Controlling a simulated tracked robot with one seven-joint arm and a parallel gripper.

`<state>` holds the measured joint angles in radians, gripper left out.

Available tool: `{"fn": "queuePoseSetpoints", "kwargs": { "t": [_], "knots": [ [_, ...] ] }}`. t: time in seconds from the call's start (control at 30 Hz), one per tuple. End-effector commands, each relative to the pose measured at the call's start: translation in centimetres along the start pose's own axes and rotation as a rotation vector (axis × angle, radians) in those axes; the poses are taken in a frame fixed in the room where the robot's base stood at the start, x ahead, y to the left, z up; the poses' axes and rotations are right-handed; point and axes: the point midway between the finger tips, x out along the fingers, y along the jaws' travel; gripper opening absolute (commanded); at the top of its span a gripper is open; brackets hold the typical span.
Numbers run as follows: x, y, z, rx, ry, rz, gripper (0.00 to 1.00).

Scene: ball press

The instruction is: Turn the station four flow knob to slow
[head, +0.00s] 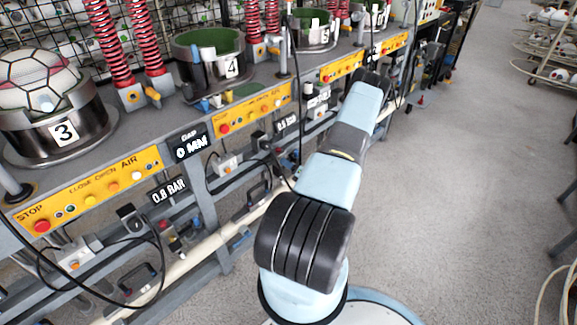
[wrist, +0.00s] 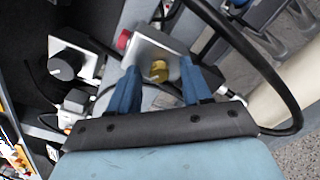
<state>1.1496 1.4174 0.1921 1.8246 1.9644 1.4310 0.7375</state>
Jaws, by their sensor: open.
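Station four is the metal cup marked 4 (head: 205,72) in the head view, with a yellow button panel (head: 252,110) below it. In the wrist view, my gripper (wrist: 158,72) is open, its two blue fingers apart. A small brass knob (wrist: 159,70) on a silver metal block (wrist: 150,48) shows between the fingertips; I cannot tell whether they touch it. No label is readable there, so I cannot tell which is the flow knob. The head view does not show my fingers clearly.
A red knob (wrist: 124,40) sits on the block's left side. A black hose (wrist: 285,75) curves on the right, near a cream pipe (wrist: 262,100). Station three (head: 62,133) stands left in the head view. Grey floor (head: 460,180) is clear on the right.

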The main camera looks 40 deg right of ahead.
Motion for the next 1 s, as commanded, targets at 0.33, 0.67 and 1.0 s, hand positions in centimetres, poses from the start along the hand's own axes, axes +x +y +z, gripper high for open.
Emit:
{"fn": "queuePoseSetpoints", "kwargs": {
  "t": [0.33, 0.67, 1.0],
  "knots": [
    [-0.02, 0.00, -0.01, 0.000, 0.000, 0.000, 0.34],
    [-0.04, -0.02, 0.00, 0.000, 0.000, -0.001, 0.03],
    [-0.08, -0.07, 0.01, -0.019, 0.000, -0.002, 0.00]
  ]
}}
